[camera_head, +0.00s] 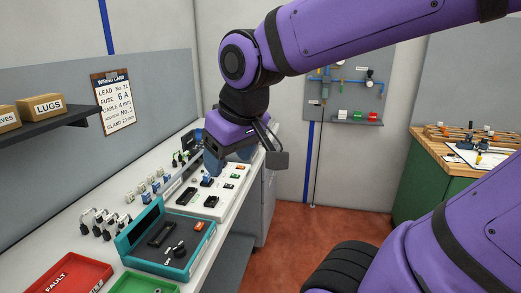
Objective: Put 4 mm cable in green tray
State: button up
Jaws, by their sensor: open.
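The green tray (143,284) is at the bottom of the head view, cut off by the frame edge; no cable shows in its visible part. Several small dark and light cable-like pieces (105,222) stand in a row on the left of the bench. I cannot tell which thing is the 4 mm cable; sizes are too small to read. My gripper (243,160) is open over the back part of the bench, above a white panel (207,204). Its fingers partly hide what is beneath.
A red tray marked FAULT (62,274) lies left of the green tray. A teal case (126,243) with dark parts sits behind it. A wall card (113,104) lists "CABLE 4 mm". A shelf (45,127) holds boxes. A wooden-topped green bench (440,178) stands at right.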

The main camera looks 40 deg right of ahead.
jog(key=s+d+r+m, duration=0.1)
jog(key=s+d+r, duration=0.1)
jog(key=s, duration=0.3)
jog(key=shift+s+d+t, duration=0.2)
jog(key=shift+d+t, duration=0.1)
jog(key=shift+t, duration=0.1)
dwell(0.9)
